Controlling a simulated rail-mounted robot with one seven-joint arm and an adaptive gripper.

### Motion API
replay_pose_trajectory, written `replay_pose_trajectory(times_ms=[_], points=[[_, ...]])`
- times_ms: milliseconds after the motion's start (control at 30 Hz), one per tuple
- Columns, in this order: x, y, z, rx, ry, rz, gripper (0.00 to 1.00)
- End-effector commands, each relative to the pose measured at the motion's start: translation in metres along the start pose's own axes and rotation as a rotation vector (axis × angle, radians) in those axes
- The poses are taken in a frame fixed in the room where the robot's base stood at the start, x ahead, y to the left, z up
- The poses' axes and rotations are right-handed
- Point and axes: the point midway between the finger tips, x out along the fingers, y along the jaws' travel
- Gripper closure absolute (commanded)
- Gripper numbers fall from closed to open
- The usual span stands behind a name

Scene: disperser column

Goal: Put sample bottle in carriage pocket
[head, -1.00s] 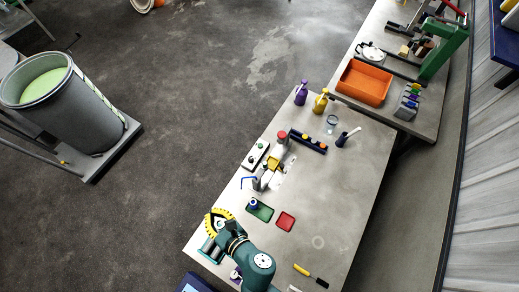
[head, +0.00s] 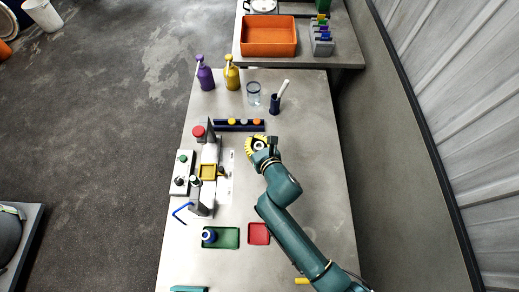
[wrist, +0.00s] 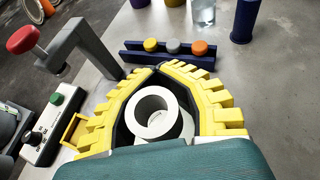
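A white, ring-topped object (wrist: 152,113), which looks like the sample bottle seen from above, sits between the yellow toothed fingers of my gripper (wrist: 155,72). The fingers bow around it and their tips come close together. In the head view my gripper (head: 257,147) is over the table, right of the disperser stand (head: 209,150). A yellow square frame (head: 207,171), which looks like the carriage pocket, is on the stand to the gripper's left. Part of it shows at left in the wrist view (wrist: 75,130). The lower part of the held object is hidden.
A blue rack (head: 240,126) with yellow, grey and orange caps lies beyond the gripper. A red knob (head: 198,132) tops the stand's arm.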

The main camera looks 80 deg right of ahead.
Motion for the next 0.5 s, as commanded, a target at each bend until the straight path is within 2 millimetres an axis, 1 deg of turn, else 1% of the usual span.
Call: replay_pose_trajectory(times_ms=[67, 200, 300, 367, 433, 500], points=[[0.006, -0.006, -0.012, 0.004, 0.0, -0.012, 1.0], [0.019, -0.007, -0.043, 0.003, 0.002, -0.013, 1.0], [0.025, -0.006, -0.057, 0.003, 0.001, -0.012, 1.0], [0.028, -0.006, -0.062, 0.005, -0.001, -0.011, 1.0], [0.031, -0.006, -0.07, 0.004, 0.0, -0.011, 1.0], [0.036, -0.006, -0.083, 0.004, 0.001, -0.011, 1.0]])
